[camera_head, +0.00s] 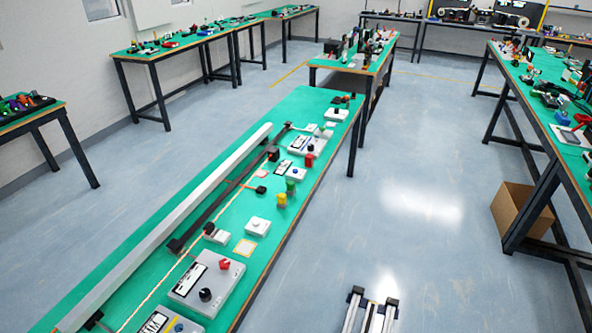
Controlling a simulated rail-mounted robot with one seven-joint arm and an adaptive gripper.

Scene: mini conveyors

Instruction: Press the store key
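No key marked as the store key can be made out; labels are too small to read. On the long green table (130,262) stands a grey box (182,291) with a white display panel, a red knob (224,264) and a black knob (205,294). Another panel box (183,327) is cut off at the bottom edge. A small white box (257,227) with a round top stands farther along. A white unit with a panel (299,142) stands beyond it, beside a red-topped button (310,159).
A long pale bar (180,220) and a dark rail (215,205) run along the table. Yellow (282,199) and green (291,187) pieces stand near its right edge. Other loaded tables stand around. A cardboard box (520,211) is under the right table. The floor between is clear.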

